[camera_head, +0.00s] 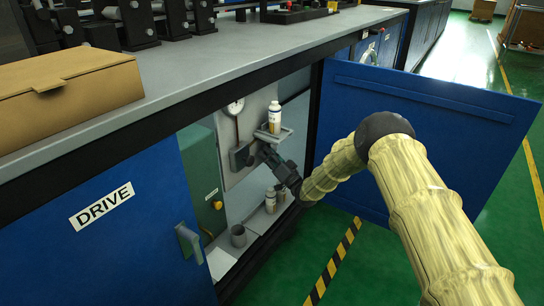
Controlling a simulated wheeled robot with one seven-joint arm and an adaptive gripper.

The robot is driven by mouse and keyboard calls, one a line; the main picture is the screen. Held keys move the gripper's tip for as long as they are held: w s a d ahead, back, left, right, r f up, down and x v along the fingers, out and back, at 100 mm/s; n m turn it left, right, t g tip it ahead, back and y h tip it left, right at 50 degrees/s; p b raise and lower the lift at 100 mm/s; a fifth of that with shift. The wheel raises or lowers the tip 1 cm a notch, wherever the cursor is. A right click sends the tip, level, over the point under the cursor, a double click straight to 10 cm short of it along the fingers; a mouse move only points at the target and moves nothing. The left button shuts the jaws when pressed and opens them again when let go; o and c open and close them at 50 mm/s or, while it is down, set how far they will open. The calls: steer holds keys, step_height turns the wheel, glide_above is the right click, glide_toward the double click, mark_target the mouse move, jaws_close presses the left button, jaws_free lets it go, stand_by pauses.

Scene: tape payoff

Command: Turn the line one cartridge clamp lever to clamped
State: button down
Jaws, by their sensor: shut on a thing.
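My gripper (256,152) reaches into the open cabinet from the right. Its jaws are shut on a small dark part at the pale panel (228,141), where the clamp lever seems to be. The lever is mostly hidden by the fingers, so its angle cannot be read. A dark block (239,158) sits on the panel just left of the fingertips. A white bottle with a tan label (274,118) stands upright on a small bracket (273,134) just above my gripper. A round gauge (235,107) is above the block.
The open blue door (420,130) stands behind and right of my arm. The closed DRIVE door (140,225) is at the left. Bottles (271,201) and a dark cup (238,236) stand on the cabinet floor below. The countertop (215,62) overhangs the opening.

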steer(key=n+y, duration=0.1)
steer(key=n, duration=0.1)
steer(key=w+n+g+b, duration=0.1)
steer(key=n, duration=0.1)
steer(key=d+f+n+y, duration=0.1)
steer(key=n, duration=0.1)
steer(key=shift+w+f+g+y, duration=0.1)
steer(key=shift+w+g+y, duration=0.05)
steer(key=shift+g+y, duration=0.2)
steer(key=shift+w+d+n+g+y+b, duration=0.1)
steer(key=shift+w+n+g+y+b, duration=0.15)
steer(key=shift+n, duration=0.45)
steer(key=shift+w+d+n+g+y+b, duration=0.1)
steer(key=shift+n+g+y+b, duration=0.1)
steer(key=shift+n+g, duration=0.35)
steer(key=shift+w+d+n+g+y+b, duration=0.1)
steer(key=shift+w+n+g+y+b, duration=0.1)
steer(key=shift+n, duration=0.65)
steer(key=c, duration=1.7)
jaws_free()
steer(key=v, duration=1.2)
